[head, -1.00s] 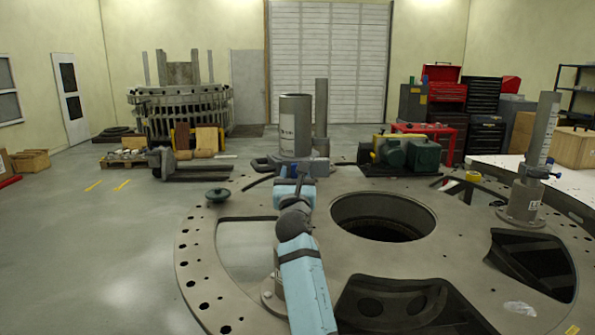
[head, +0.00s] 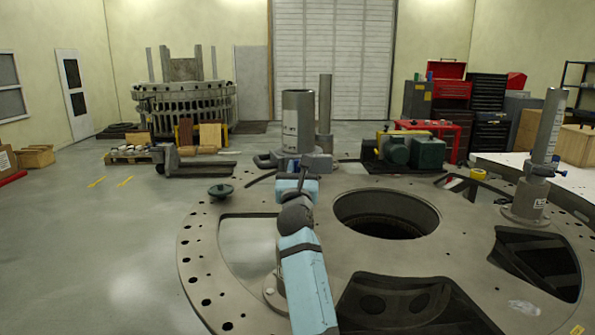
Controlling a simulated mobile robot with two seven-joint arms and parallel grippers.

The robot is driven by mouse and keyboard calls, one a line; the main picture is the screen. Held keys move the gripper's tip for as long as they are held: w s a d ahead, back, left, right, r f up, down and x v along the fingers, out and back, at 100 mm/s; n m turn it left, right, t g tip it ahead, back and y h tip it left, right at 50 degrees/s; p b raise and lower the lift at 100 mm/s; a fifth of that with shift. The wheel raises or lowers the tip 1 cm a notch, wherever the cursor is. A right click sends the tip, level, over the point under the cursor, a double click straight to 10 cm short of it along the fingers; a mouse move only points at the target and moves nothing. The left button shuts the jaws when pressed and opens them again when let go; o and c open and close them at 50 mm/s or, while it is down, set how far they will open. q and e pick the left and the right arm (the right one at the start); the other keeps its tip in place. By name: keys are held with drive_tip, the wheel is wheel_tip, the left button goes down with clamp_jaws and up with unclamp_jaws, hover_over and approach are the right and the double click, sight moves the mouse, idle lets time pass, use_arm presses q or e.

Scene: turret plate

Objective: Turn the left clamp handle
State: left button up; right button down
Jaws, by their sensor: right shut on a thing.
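The round grey turret plate (head: 225,295) fills the lower right of the head view. My right arm, light blue with a dark joint, reaches over it, and my right gripper (head: 302,178) is small and dark at the arm's far end. It is shut at the clamp near the foot of the grey posts at the plate's back. The left clamp handle is mostly hidden by the gripper and wrist, so its angle cannot be told. My left gripper is out of view.
A wide grey cylinder (head: 298,122) and a thinner post (head: 325,108) rise behind my gripper. The plate has a large round hole (head: 387,217) and other openings. A green machine (head: 427,153) stands behind.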

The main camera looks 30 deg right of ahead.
drive_tip(key=shift+f+m+g+h+b, duration=0.2)
drive_tip(key=shift+m+g+h+b, duration=0.1)
drive_tip(key=shift+m+b, duration=0.6)
drive_tip(key=m+g+h+b, duration=0.1)
drive_tip(key=m+b, duration=0.1)
drive_tip(key=m, duration=0.1)
drive_tip(key=shift+d+m, duration=0.1)
drive_tip(key=shift+m, duration=0.2)
drive_tip(key=m+g+h+b, duration=0.1)
drive_tip(key=m, duration=0.1)
drive_tip(key=shift+s+m+g, duration=0.1)
drive_tip(key=shift+m+g, duration=0.2)
drive_tip(key=m, duration=0.1)
drive_tip(key=m+g+b, duration=0.1)
drive_tip(key=m, duration=0.1)
drive_tip(key=shift+d+r+m+g+h, duration=0.1)
drive_tip(key=shift+m+g+h, duration=0.2)
drive_tip(key=shift+h, duration=0.1)
drive_tip(key=m+g, duration=0.1)
drive_tip(key=m, duration=0.2)
drive_tip(key=m+g, duration=0.2)
drive_tip(key=m, duration=0.2)
drive_tip(key=shift+s, duration=0.1)
drive_tip(key=shift+m+g+y+p, duration=0.3)
drive_tip(key=shift+m+y+p, duration=0.1)
drive_tip(key=shift+m, duration=1.3)
drive_tip(key=shift+y, duration=0.3)
